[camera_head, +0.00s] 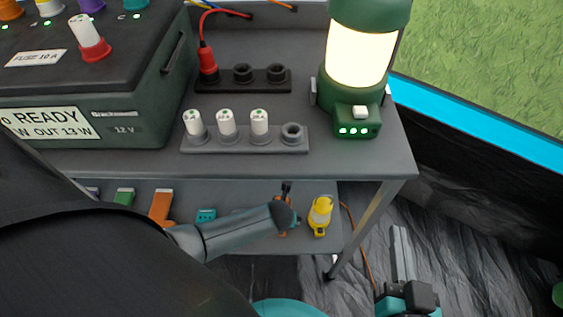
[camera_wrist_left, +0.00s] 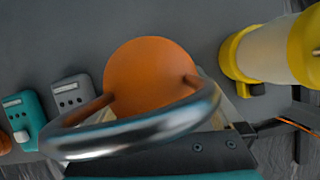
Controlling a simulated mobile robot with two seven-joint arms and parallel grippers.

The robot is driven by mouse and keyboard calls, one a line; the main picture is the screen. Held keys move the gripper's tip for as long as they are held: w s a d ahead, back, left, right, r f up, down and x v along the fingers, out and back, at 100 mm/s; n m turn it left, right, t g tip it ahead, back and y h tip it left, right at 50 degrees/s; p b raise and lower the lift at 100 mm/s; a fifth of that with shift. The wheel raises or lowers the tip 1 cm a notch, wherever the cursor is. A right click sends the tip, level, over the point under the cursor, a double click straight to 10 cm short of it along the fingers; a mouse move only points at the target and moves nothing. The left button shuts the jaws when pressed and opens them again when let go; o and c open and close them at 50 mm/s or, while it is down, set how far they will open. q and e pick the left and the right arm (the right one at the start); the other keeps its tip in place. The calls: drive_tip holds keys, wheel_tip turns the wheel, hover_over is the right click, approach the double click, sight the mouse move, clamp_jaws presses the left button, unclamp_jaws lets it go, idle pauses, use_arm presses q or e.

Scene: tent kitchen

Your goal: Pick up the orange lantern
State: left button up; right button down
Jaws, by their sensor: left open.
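The orange lantern shows close up in the left wrist view, with a round orange top (camera_wrist_left: 150,75) and a curved metal handle (camera_wrist_left: 135,135) across it. In the head view it stands on the lower shelf, mostly hidden by my left gripper (camera_head: 286,205), and only small orange bits show. My left gripper is open at the lantern. In the wrist view, part of the gripper (camera_wrist_left: 195,150) lies just below the orange top; I cannot tell whether it touches. My right gripper (camera_head: 401,255) hangs at the lower right, away from the shelf; its jaw gap cannot be made out.
A yellow lantern (camera_head: 320,216) stands close right of the orange one, also in the wrist view (camera_wrist_left: 270,52). Teal (camera_wrist_left: 27,115) and grey (camera_wrist_left: 70,93) devices stand to its left. The upper tabletop (camera_head: 350,160) overhangs the shelf and carries a large green lantern (camera_head: 360,60).

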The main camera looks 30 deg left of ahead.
use_arm(q)
clamp_jaws()
idle(0.8)
